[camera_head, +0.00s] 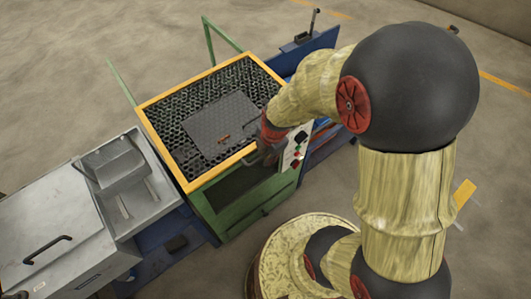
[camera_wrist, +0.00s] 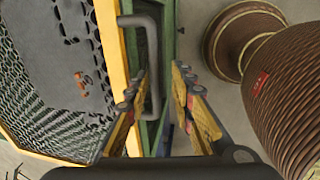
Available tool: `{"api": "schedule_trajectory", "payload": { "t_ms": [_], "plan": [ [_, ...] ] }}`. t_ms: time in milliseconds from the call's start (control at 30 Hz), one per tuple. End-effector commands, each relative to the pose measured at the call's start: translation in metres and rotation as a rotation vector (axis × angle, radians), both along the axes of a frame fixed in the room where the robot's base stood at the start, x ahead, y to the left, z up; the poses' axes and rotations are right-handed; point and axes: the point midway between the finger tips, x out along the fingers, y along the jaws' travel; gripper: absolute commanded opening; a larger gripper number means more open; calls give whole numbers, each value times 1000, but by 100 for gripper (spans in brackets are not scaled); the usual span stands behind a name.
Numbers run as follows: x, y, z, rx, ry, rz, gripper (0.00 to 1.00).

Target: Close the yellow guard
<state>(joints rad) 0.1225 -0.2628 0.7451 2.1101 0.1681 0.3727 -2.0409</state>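The yellow guard (camera_head: 160,152) is a yellow-framed mesh panel at the top of the green machine (camera_head: 222,228) in the head view. Its yellow edge (camera_wrist: 112,45) and mesh fill the left of the wrist view. A dark grey bar handle (camera_wrist: 153,50) sticks out from that edge. My gripper (camera_wrist: 160,75) is open, with one finger on each side of the handle in the picture; I cannot tell whether they touch it. In the head view my gripper (camera_head: 266,143) is at the guard's right edge, mostly hidden by my arm.
A grey plate (camera_head: 222,122) with a small orange-brown piece (camera_head: 224,138) shows within the guard's frame. A control panel (camera_head: 297,145) with buttons is close to my gripper. A grey metal unit (camera_head: 50,225) stands at the left. Open floor lies behind.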

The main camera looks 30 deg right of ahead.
Motion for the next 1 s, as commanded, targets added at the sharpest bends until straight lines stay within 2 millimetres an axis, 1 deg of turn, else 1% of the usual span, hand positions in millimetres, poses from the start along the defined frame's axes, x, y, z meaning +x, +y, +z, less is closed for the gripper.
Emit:
{"api": "schedule_trajectory", "payload": {
  "t_ms": [333,467,567,800,900,1000],
  "plan": [
    [2,0,2,0,-5,0,29],
    [1,-1,12,-1,-7,1,29],
    [-2,-1,27,-1,-9,0,29],
    [-12,-3,75,-1,-8,-1,29],
    [-16,-4,93,-1,-8,-1,29],
    [-18,-4,106,-1,-6,0,29]
  ]
}}
